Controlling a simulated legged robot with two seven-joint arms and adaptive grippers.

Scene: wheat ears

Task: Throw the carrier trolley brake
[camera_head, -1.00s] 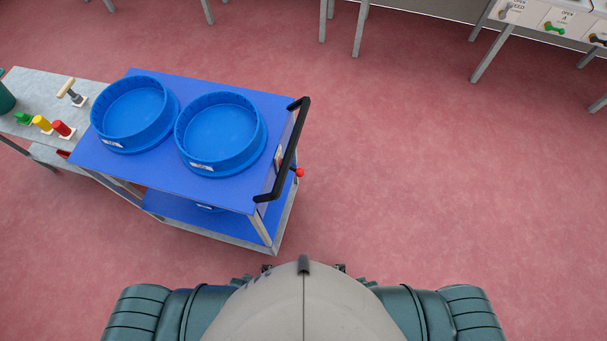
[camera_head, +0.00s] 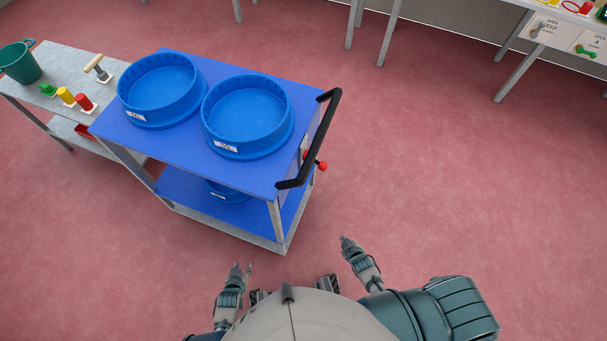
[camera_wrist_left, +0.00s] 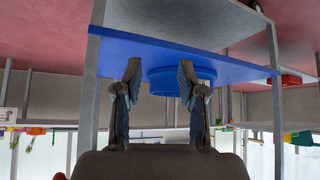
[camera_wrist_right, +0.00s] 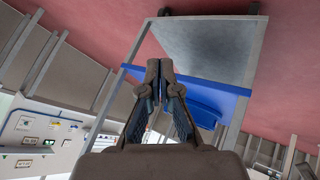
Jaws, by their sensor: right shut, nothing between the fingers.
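The blue carrier trolley (camera_head: 185,148) stands ahead and left of me in the head view, with a black push handle (camera_head: 310,138) on its right end. A red-knobbed lever (camera_head: 321,166), which looks like the brake, sticks out below the handle. My left gripper (camera_head: 242,268) is low in front of the trolley; in the left wrist view its fingers (camera_wrist_left: 163,75) are apart and empty. My right gripper (camera_head: 345,240) is right of the trolley's near corner, apart from the lever. In the right wrist view its fingers (camera_wrist_right: 160,75) are together with nothing between them.
Two blue round tubs (camera_head: 160,88) stand on the trolley top, and another sits on the lower shelf (camera_head: 170,190). A grey bench (camera_head: 70,62) with a green bucket (camera_head: 20,64) adjoins at left. Floor right of the trolley is clear. Another table (camera_head: 525,55) is far right.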

